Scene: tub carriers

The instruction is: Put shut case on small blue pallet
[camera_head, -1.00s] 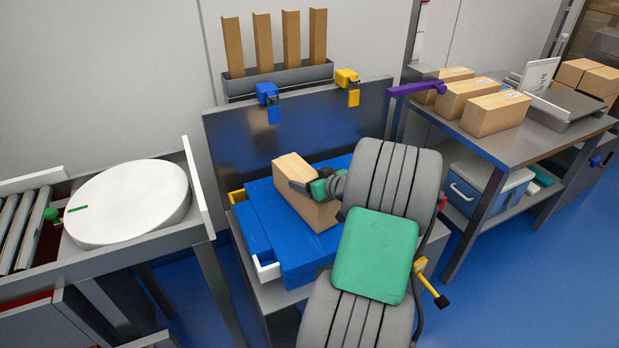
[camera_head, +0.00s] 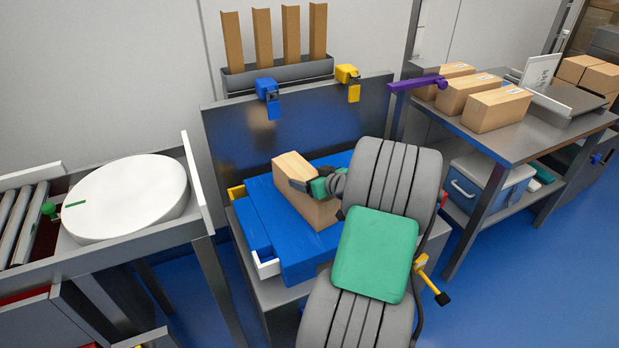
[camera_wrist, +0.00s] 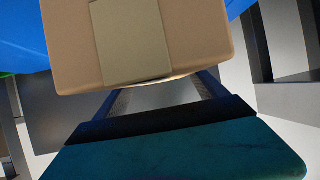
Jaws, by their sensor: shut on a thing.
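The shut case is a brown cardboard box (camera_head: 312,197) above or on the small blue pallet (camera_head: 266,205). My gripper (camera_head: 318,188) is shut on the case at its upper part. The wrist view shows the case (camera_wrist: 205,40) close up, with a paler tape strip on its face. The blue pallet lies on a grey bench, and a patch of blue shows at the upper left of the wrist view. My arm covers the right part of the pallet, and I cannot tell whether the case's underside touches it.
A white round turntable (camera_head: 128,196) stands left beside rollers (camera_head: 18,225). A dark upright panel (camera_head: 300,120) backs the bench, with blue (camera_head: 268,92) and yellow (camera_head: 348,80) clamps on it. Several cartons (camera_head: 497,109) sit on the right table (camera_head: 520,143).

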